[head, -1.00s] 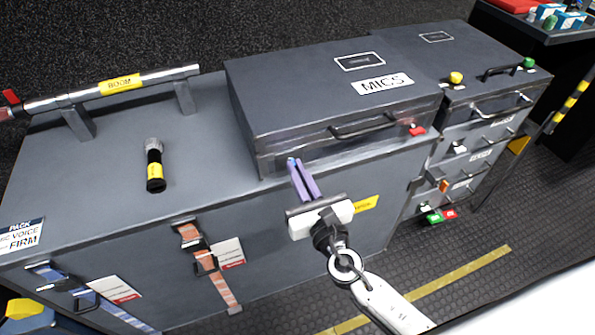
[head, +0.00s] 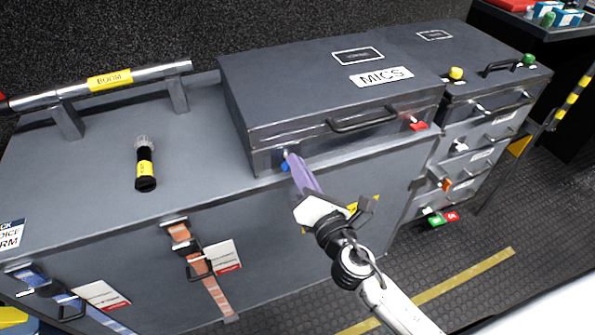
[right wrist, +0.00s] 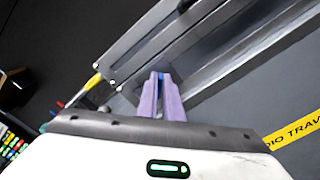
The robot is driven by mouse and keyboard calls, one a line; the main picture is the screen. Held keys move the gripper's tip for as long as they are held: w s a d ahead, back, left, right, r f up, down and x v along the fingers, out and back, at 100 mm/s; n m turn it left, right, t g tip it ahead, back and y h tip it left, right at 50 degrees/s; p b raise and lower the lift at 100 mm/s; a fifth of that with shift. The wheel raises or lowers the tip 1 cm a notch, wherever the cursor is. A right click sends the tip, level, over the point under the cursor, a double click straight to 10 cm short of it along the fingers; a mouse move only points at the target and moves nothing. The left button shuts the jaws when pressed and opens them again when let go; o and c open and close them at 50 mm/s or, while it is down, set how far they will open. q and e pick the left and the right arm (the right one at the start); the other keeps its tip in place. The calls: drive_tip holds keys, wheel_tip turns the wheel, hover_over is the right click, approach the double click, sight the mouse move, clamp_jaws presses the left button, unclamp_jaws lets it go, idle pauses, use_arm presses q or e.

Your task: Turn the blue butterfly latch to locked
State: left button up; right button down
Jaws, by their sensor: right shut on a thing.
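The blue butterfly latch (head: 285,167) is on the front left of the grey MICS case (head: 300,85). My right gripper (head: 293,163) reaches up to it from below with its purple fingers and is shut on it. The fingers cover most of the latch, so how far it is turned is hard to tell. In the right wrist view a sliver of blue shows between the purple fingertips (right wrist: 160,85), against the case front. My left gripper is not in view.
A red latch (head: 418,125) sits at the case's front right, with a black handle (head: 362,120) between. A flashlight-like microphone (head: 146,168) and a boom pole (head: 125,78) are on the long grey chest (head: 80,150). Straps hang on its front.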

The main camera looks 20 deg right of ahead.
use_arm(q)
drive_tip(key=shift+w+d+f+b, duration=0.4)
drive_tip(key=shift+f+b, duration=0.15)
drive_tip(key=shift+b, duration=0.65)
use_arm(e)
drive_tip(key=m, duration=0.5)
drive_tip(key=f+m, duration=0.1)
drive_tip(key=m, duration=0.2)
drive_tip(key=shift+d, duration=0.15)
drive_tip(key=shift+m, duration=0.4)
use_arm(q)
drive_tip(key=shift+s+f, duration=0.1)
use_arm(e)
drive_tip(key=c, duration=1.9)
unclamp_jaws()
